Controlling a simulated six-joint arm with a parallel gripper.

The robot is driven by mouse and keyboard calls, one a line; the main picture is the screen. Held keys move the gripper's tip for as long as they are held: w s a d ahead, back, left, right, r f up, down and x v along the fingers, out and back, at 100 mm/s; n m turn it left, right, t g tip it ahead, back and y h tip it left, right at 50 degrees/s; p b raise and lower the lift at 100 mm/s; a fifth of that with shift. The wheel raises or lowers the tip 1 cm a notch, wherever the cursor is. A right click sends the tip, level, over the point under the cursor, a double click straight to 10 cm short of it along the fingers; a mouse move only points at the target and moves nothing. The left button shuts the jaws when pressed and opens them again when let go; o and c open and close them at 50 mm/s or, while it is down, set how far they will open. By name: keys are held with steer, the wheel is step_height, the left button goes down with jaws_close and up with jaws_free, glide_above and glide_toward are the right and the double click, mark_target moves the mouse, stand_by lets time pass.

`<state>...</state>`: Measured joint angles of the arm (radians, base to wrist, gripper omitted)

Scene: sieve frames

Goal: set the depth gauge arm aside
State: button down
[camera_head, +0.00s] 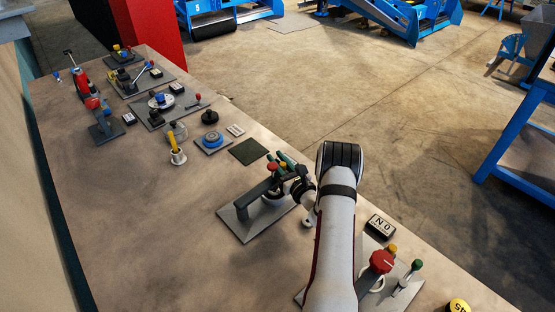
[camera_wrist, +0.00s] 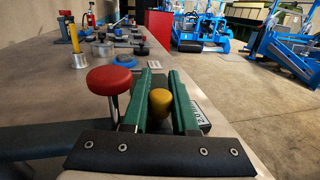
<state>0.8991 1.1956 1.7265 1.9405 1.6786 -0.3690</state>
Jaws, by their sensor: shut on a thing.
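My gripper (camera_head: 284,162) is over the right end of a dark bracket fixture (camera_head: 258,190) on a grey base plate (camera_head: 240,226). In the wrist view its green fingers (camera_wrist: 165,90) are shut around a yellow knob (camera_wrist: 160,103). A red knob (camera_wrist: 110,80) on a metal stem stands just left of the fingers; it also shows in the head view (camera_head: 272,166). The yellow knob seems to belong to the depth gauge arm, but the arm itself is mostly hidden by my gripper and wrist, so its angle cannot be told.
A blue round device (camera_head: 211,141) and a yellow-handled piece (camera_head: 177,153) stand farther back. A red-knobbed unit (camera_head: 381,262) and a labelled block (camera_head: 380,226) are at right. The bench's left front is clear.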

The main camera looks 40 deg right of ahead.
steer(key=shift+w, duration=0.1)
stand_by(0.5)
steer(key=shift+w+a+n+y, duration=0.2)
steer(key=shift+w+n+y, duration=0.5)
steer(key=shift+w+y, duration=0.15)
steer(key=w+a+n+g+y, duration=0.2)
steer(key=w+a+n+y, duration=0.5)
steer(key=y, duration=0.5)
steer(key=shift+w+a+n+g, duration=0.2)
steer(key=shift+w+n+g, duration=0.15)
steer(key=shift+w, duration=0.65)
steer(key=c, duration=0.7)
jaws_free()
steer(key=shift+d, duration=0.1)
